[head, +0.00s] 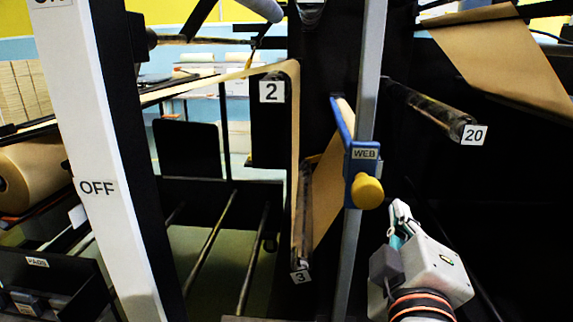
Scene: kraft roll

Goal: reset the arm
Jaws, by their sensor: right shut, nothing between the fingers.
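My right gripper (401,222) is at the lower right, shut and empty. It lies just below and to the right of the yellow knob (367,191) on the blue WEB device (362,158), and looks apart from it. The device sits on a grey upright post (363,90). My left gripper does not show.
Brown kraft web (330,188) runs past the roller labelled 2 (271,91) and the one labelled 3 (301,277). Roller 20 (440,112) juts out above my right gripper. A white OFF post (97,187) and a kraft roll (35,178) stand left.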

